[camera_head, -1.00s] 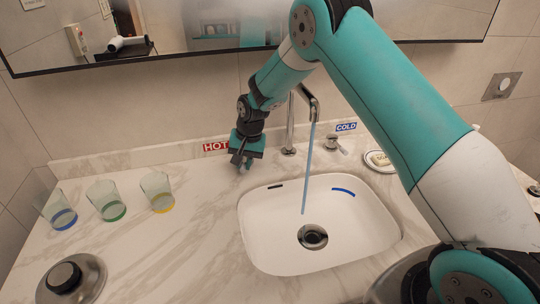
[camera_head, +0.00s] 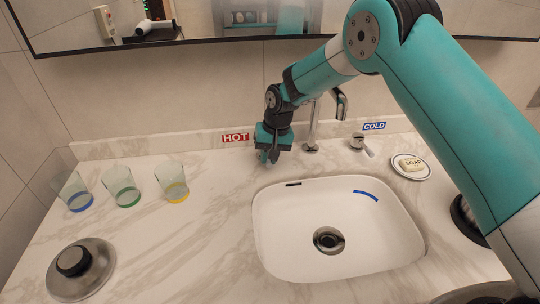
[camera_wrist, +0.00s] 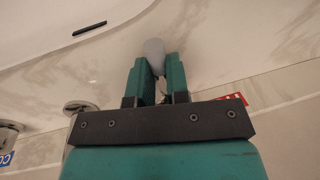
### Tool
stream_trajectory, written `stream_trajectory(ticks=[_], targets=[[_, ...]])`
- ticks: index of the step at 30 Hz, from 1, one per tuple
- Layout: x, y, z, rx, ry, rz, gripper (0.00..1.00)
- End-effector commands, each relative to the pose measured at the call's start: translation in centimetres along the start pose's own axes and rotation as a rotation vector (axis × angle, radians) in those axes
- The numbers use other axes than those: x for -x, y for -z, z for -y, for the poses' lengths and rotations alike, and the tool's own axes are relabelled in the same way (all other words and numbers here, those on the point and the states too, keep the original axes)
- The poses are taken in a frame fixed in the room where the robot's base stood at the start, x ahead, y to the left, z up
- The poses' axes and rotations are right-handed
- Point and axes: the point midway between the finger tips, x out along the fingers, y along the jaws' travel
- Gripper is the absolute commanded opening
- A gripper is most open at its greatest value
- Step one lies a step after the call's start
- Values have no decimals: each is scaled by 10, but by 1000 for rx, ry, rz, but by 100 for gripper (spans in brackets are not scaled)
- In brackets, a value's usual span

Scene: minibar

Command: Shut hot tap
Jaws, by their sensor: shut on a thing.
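My gripper (camera_head: 270,157) is at the back of the counter, just below the red HOT label (camera_head: 236,137). In the wrist view the two teal fingers of my gripper (camera_wrist: 156,64) are closed around the hot tap's pale grey handle (camera_wrist: 153,48), whose rounded end sticks out past the fingertips. In the head view my gripper hides the hot tap. The metal spout (camera_head: 314,122) stands right of my gripper, and no water stream shows under it.
The cold tap (camera_head: 359,142) stands right of the spout, under the blue COLD label (camera_head: 374,126). The white sink (camera_head: 300,262) is in front. Blue (camera_head: 75,192), green (camera_head: 122,187) and yellow (camera_head: 173,182) based glasses stand left; a soap dish (camera_head: 424,174) sits right.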

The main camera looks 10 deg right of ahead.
Motion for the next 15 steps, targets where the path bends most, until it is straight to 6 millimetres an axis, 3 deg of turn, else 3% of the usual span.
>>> stream_trajectory(ticks=[1,3,4,15], targets=[[2,2,0,4,1,-5,23],[2,1,0,3,1,-4,39],[2,1,0,2,1,-4,41],[8,1,0,1,1,-3,41]])
